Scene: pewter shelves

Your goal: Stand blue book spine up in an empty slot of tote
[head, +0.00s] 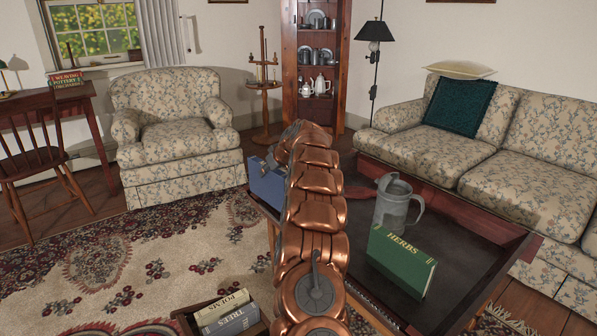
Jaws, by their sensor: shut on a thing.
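The blue book (266,188) is at the far end of my copper arm, over the left edge of the dark table. My gripper (268,162) is shut on the book's upper part; the arm hides much of the gripper and the book's right side. The wooden tote (184,315) is at the bottom edge of the view, left of my arm, and is cut off by the frame. It holds a cream book marked POEMS (222,306) and a grey-blue book marked TREES (230,321). Its empty slots cannot be made out.
The dark tray-like table (452,297) bears a grey metal pitcher (392,205) and a green HERBS book (402,262), right of my arm. A floral armchair (180,135) stands behind left, a sofa (470,160) on the right. The patterned rug (130,260) is open at left.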

